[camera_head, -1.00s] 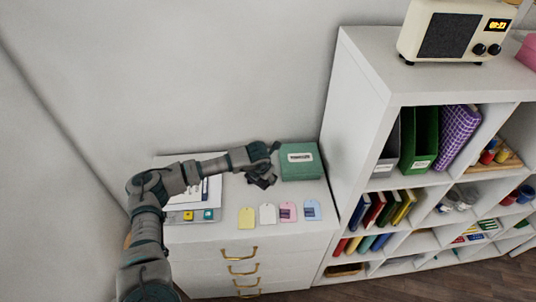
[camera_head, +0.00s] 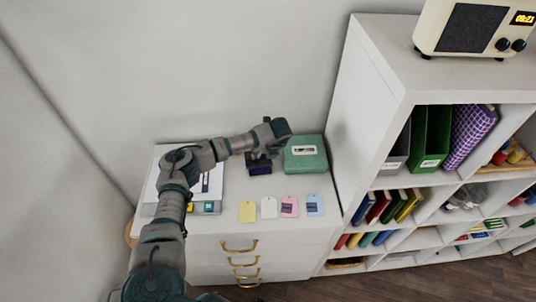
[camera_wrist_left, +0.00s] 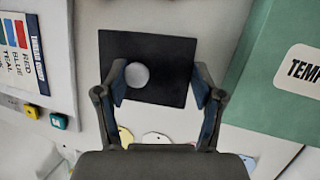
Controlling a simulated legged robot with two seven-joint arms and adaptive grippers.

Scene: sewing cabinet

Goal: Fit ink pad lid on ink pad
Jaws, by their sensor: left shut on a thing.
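My left gripper (camera_head: 262,158) is over the white cabinet top, left of the green box, pointing down. In the left wrist view its fingers (camera_wrist_left: 162,88) are apart, on either side of a dark square piece (camera_wrist_left: 165,55) with a pale round spot. The gripper is shut on the ink pad lid, which I take to be this dark piece. It shows as a dark shape under the gripper in the head view (camera_head: 259,168). I cannot tell the lid's edge from the ink pad, which may be hidden beneath it. My right gripper is not in view.
A green box (camera_head: 305,160) stands close on the right. Yellow, white, pink and blue tags (camera_head: 289,207) lie along the front of the cabinet top (camera_head: 232,225). Papers (camera_head: 210,187) lie on the left. A tall white shelf (camera_head: 357,110) bounds the right side.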

